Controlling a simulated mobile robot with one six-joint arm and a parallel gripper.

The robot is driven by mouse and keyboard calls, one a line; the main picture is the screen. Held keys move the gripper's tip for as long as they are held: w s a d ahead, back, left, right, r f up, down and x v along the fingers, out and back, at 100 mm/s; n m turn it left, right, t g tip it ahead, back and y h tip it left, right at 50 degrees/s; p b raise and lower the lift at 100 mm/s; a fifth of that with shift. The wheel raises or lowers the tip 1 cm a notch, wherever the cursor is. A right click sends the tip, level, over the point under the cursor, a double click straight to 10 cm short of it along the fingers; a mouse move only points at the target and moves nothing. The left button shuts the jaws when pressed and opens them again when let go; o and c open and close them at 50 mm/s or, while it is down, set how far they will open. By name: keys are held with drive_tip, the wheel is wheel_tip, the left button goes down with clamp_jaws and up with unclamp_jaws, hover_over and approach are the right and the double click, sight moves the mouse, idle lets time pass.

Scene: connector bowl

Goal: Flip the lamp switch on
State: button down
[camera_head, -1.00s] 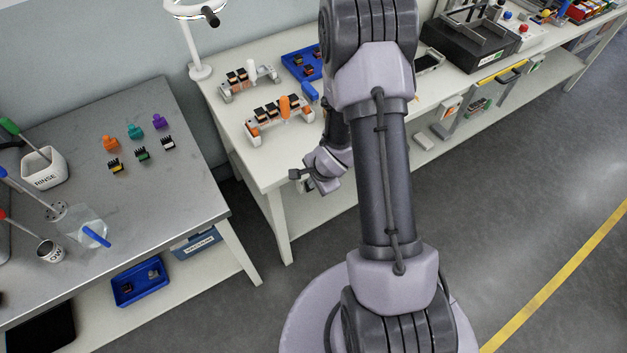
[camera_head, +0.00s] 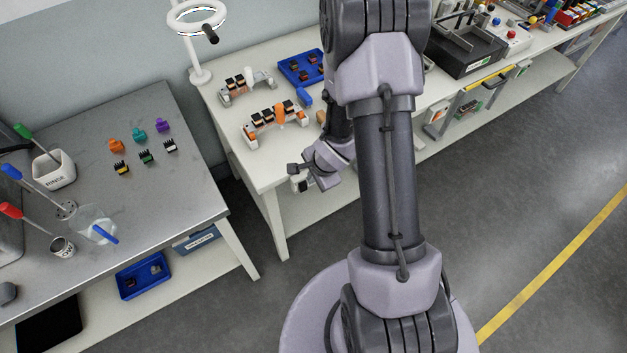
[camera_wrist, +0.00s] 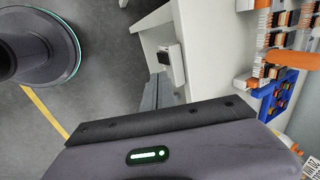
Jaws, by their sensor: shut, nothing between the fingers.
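A white ring lamp (camera_head: 198,18) on a post stands at the back left corner of the white bench; I cannot tell whether it is lit. A white switch box with a black rocker (camera_wrist: 172,64) is fixed to the bench's side edge in the wrist view. In the head view the box (camera_head: 302,182) shows partly, behind my wrist. My gripper (camera_head: 322,166) is shut and empty beside that edge. Its body (camera_wrist: 170,152) fills the bottom of the wrist view, the box lying beyond it, apart in the picture.
The white bench (camera_head: 225,114) carries connector racks (camera_head: 274,122) and a blue tray (camera_head: 290,70) close to my arm. A grey table (camera_head: 100,190) with loose connectors stands at left. The floor (camera_head: 530,190) at right is clear.

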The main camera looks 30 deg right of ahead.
drive_tip(key=p+v, duration=0.1)
drive_tip(key=v, duration=0.2)
drive_tip(key=shift+w, duration=0.2)
wheel_tip(320, 180, up, 14)
drive_tip(key=s+a+n+h+b, duration=0.2)
drive_tip(key=n+b, duration=0.3)
drive_tip(key=b, duration=0.1)
drive_tip(key=s+a+r+n+y+b, duration=0.2)
drive_tip(key=s+a+r+n, duration=0.2)
drive_tip(key=s+a, duration=0.2)
drive_tip(key=s+a+r+n+t+y+b, duration=0.1)
drive_tip(key=s+a+r+n+b, duration=0.1)
drive_tip(key=s+a, duration=0.5)
drive_tip(key=s+r+n, duration=0.1)
drive_tip(key=s+n, duration=0.1)
drive_tip(key=shift+s+a+r+y+b, duration=0.3)
drive_tip(key=shift+a+r+y, duration=0.05)
drive_tip(key=shift+r+y, duration=0.05)
